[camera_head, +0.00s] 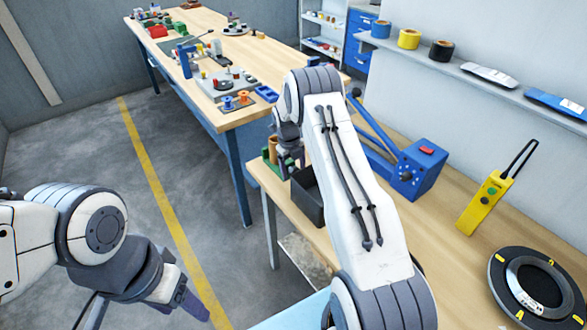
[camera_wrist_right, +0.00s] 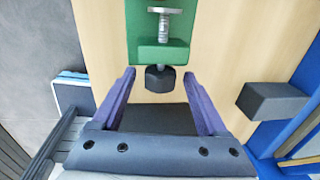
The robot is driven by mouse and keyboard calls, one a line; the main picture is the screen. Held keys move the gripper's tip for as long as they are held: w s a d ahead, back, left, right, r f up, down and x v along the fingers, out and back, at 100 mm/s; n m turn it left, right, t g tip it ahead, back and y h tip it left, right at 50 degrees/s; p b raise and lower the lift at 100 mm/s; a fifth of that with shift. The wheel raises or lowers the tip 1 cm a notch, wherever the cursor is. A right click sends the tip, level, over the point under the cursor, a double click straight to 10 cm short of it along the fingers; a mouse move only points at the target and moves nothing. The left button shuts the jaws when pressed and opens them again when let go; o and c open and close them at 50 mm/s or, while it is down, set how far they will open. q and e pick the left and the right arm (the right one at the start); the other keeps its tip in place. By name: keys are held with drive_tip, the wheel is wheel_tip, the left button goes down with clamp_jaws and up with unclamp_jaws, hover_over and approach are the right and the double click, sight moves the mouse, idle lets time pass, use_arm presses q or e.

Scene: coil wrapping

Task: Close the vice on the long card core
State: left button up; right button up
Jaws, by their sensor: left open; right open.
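The green vice (camera_wrist_right: 145,20) lies at the top of the right wrist view, with a metal screw and disc (camera_wrist_right: 163,12) and a black knob (camera_wrist_right: 160,80). My right gripper (camera_wrist_right: 159,74) is open, its two fingers on either side of the knob with gaps visible; contact cannot be told. In the head view a brown upright tube (camera_head: 273,145), which looks like the card core, stands by the vice, partly hidden by my right arm. No core shows in the wrist view. My left gripper (camera_head: 193,302) is open and empty over the floor at lower left.
A black bin (camera_head: 307,197) stands beside my right gripper. A long bench (camera_head: 245,55) with parts is behind. The floor at left is clear.

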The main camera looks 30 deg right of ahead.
clamp_jaws()
drive_tip(key=shift+d+f+y+b, duration=0.15)
drive_tip(key=shift+y+b, duration=0.1)
drive_tip(key=shift+y, duration=0.25)
drive_tip(key=shift+d+r+y+b, duration=0.1)
drive_tip(key=shift+y+b, duration=0.1)
drive_tip(key=shift+y, duration=0.7)
unclamp_jaws()
wheel_tip(320, 180, up, 11)
drive_tip(key=d+b, duration=0.1)
drive_tip(key=b, duration=0.1)
drive_tip(key=shift+w+d+f+b, duration=0.15)
drive_tip(key=shift+f+b, duration=0.05)
drive_tip(key=shift+b, duration=0.1)
